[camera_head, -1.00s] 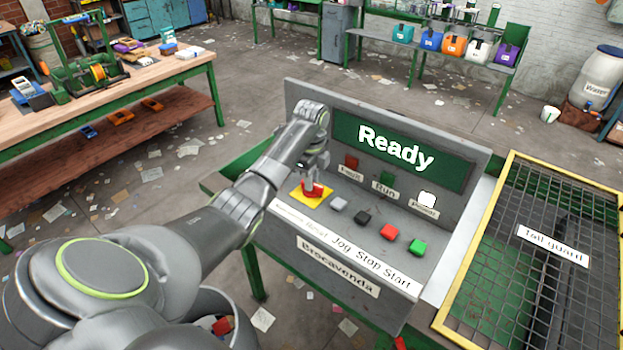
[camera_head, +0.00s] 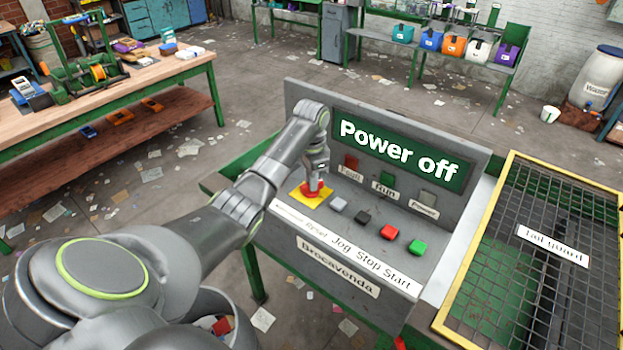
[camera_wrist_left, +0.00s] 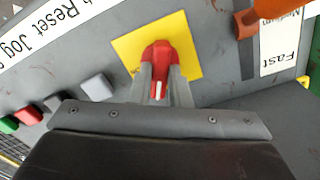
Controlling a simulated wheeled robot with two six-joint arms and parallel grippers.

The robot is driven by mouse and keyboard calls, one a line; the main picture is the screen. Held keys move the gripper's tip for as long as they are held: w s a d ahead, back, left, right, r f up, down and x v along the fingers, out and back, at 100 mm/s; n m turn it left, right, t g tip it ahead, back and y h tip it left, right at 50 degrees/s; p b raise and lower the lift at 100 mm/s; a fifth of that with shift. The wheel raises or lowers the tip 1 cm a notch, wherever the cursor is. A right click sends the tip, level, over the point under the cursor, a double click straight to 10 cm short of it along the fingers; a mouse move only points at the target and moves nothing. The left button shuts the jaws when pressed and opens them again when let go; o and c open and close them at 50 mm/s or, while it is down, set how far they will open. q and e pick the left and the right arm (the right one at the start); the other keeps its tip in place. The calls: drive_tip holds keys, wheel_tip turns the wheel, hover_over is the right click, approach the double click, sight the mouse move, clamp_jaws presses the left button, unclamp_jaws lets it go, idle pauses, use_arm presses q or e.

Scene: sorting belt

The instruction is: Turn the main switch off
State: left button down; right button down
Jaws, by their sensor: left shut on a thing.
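The main switch is a red rotary handle (camera_wrist_left: 158,62) on a yellow plate (camera_wrist_left: 190,35) at the left end of the control panel; the plate also shows in the head view (camera_head: 303,200). My left gripper (camera_wrist_left: 160,85) is shut on the red handle, one finger on each side of it. In the head view my left gripper (camera_head: 313,187) comes down over the switch and hides part of it. The panel's screen (camera_head: 400,150) reads "Power off". The power lamp (camera_head: 428,197) looks dull grey. My right gripper does not show.
Grey, black, red and green buttons (camera_head: 389,232) sit in a row right of the switch. In the wrist view an orange-brown lever (camera_wrist_left: 247,22) stands by a "Fast" label. A yellow-framed mesh tail guard (camera_head: 540,250) lies right of the panel.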

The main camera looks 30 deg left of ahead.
use_arm(q)
drive_tip(key=n, duration=0.5)
drive_tip(key=shift+s+f, duration=0.1)
drive_tip(key=shift+f, duration=0.05)
drive_tip(key=shift+n, duration=0.4)
drive_tip(key=c, duration=1.4)
unclamp_jaws()
drive_tip(key=shift+o, duration=0.2)
